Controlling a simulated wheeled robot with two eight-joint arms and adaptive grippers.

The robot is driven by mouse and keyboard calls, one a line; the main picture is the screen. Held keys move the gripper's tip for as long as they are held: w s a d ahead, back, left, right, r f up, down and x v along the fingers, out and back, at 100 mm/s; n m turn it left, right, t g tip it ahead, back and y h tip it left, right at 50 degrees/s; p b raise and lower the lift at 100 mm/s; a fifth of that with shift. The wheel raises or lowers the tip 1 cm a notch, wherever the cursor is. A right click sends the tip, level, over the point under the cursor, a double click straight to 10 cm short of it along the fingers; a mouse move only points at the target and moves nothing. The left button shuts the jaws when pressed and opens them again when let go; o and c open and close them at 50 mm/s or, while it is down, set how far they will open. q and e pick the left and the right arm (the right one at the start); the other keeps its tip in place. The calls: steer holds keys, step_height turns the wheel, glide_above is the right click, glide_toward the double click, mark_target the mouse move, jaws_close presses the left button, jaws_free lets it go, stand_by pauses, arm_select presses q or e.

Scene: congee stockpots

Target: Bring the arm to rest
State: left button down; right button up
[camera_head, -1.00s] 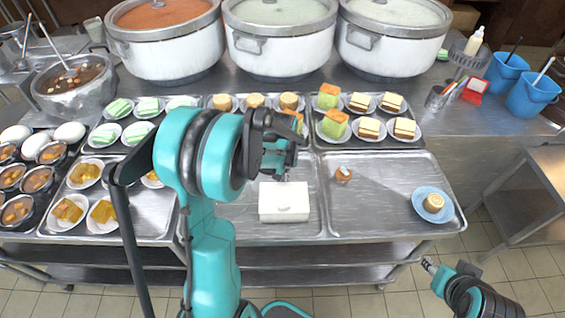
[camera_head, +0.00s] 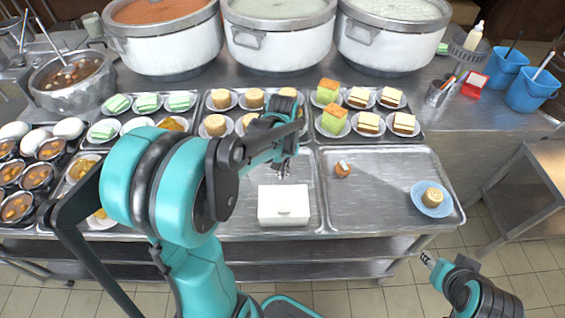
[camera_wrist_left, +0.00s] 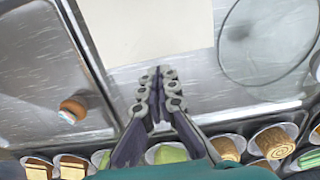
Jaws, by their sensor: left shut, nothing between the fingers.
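My left arm comes up from the lower middle in the head view. Its gripper (camera_head: 283,170) hangs above the tray area just behind the white box (camera_head: 284,204), apart from it. In the left wrist view the left gripper (camera_wrist_left: 158,75) has its fingers together with nothing between them. The white box (camera_wrist_left: 150,27) lies beyond the fingertips there. My right arm shows at the lower right of the head view, with its end (camera_head: 428,259) small and pointing up-left; its jaw state is unclear.
Metal trays (camera_head: 372,215) hold a small brown pastry (camera_head: 343,169) and a blue plate (camera_head: 430,207) with a roll. Plated cakes (camera_head: 331,122) stand behind. Large stockpots (camera_head: 280,50) line the back. A round clear object (camera_wrist_left: 262,45) shows in the left wrist view.

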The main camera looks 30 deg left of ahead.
arm_select(q)
step_height(320, 180, up, 6)
steer(key=s+d+r+m+t, duration=0.2)
steer(key=s+d+m+t, duration=0.4)
steer(key=s+d, duration=0.3)
steer(key=shift+s+d+t, duration=0.25)
steer(key=shift+d+t, duration=0.15)
steer(key=shift+t, duration=0.2)
